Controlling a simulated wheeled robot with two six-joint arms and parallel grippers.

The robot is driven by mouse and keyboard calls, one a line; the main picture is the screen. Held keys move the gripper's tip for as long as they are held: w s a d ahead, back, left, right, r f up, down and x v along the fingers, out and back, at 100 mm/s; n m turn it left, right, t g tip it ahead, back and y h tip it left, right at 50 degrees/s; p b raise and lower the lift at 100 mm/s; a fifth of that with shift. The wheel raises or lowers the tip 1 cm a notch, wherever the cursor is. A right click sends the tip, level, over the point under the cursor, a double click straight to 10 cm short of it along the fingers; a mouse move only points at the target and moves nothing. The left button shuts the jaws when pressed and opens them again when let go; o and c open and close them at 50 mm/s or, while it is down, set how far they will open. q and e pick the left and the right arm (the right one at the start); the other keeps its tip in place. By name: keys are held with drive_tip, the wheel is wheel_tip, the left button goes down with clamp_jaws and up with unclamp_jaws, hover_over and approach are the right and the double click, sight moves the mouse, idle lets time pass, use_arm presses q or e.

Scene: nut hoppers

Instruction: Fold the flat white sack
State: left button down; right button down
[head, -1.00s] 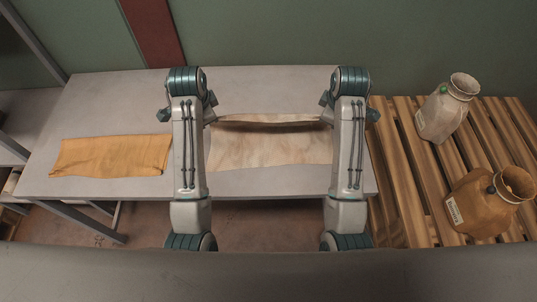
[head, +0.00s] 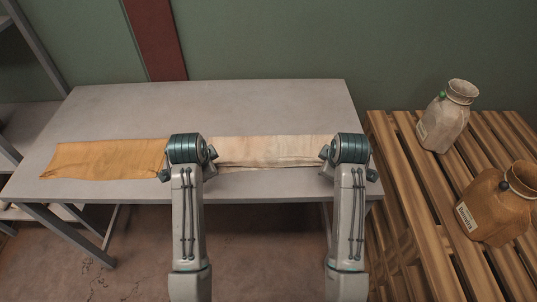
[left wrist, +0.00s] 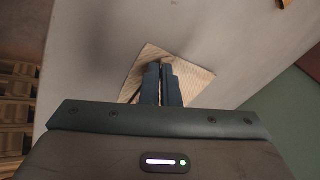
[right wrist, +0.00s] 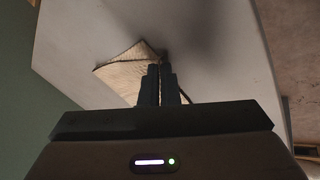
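The white sack (head: 265,149) lies as a narrow, pale strip along the table's front part, doubled over, with its ends partly behind my arms. My left gripper (left wrist: 163,70) is closed on cloth at one end, and a corner of the sack shows around its fingertips (left wrist: 196,75). My right gripper (right wrist: 160,68) is closed on cloth at the other end, with a sack corner beside the fingers (right wrist: 122,70). In the head view the fingertips are mostly hidden by my wrists. I cannot tell how closely the layers touch.
A folded orange sack (head: 105,160) lies on the grey table (head: 250,105) left of my left arm. The table behind the sacks is bare. A slatted wooden pallet (head: 415,190) at the right carries a standing pale sack (head: 443,122) and a standing brown sack (head: 490,208).

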use_arm(q)
drive_tip(key=c, duration=1.3)
unclamp_jaws()
use_arm(e)
drive_tip(key=c, duration=1.3)
unclamp_jaws()
use_arm(q)
drive_tip(key=shift+s, duration=0.1)
use_arm(e)
drive_tip(key=shift+s, duration=0.1)
